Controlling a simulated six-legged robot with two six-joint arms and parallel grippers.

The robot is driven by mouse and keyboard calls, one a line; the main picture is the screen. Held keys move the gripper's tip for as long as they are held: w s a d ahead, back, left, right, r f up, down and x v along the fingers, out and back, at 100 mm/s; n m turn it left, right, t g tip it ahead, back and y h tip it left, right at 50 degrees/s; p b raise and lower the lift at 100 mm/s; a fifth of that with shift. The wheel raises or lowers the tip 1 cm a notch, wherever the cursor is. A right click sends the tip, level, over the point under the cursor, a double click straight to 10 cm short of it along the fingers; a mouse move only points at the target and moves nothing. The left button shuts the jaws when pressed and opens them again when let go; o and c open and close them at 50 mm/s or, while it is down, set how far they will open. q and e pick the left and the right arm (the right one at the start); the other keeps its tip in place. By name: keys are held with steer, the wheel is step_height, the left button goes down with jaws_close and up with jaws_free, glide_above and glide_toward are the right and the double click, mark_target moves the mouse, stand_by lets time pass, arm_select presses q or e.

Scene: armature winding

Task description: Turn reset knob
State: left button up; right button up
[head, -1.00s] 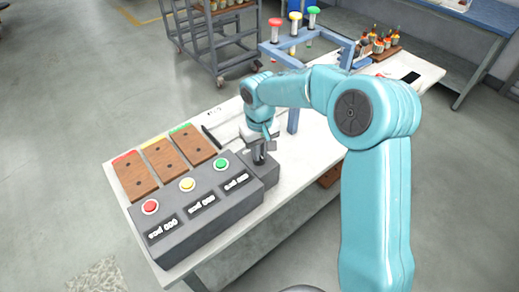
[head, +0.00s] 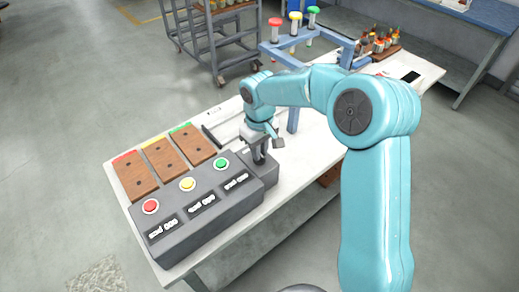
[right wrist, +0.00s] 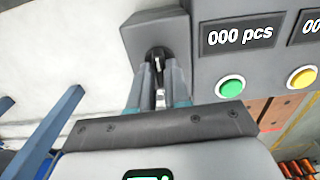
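The reset knob (right wrist: 157,53) is a dark knob on a small grey box (right wrist: 136,34) at the end of the counter unit; the box also shows in the head view (head: 268,178). My right gripper (right wrist: 157,68) points at the knob from above, and its two fingers are shut on the knob's sides. In the head view, my right gripper (head: 260,158) stands over the box and mostly hides the knob. The counter unit (head: 215,205) has red, yellow and green buttons and displays; the one by the green button reads 000 pcs. My left gripper is not in view.
Several wooden blocks (head: 165,158) with red, yellow and green ends lie behind the counter unit. A blue frame (head: 293,122) with coloured-topped pieces stands past my gripper. The white table (head: 312,152) is bare to the right of the box.

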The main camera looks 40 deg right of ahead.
steer(key=o, duration=0.3)
step_height(320, 180, up, 16)
steer(key=shift+r, duration=0.25)
stand_by(0.7)
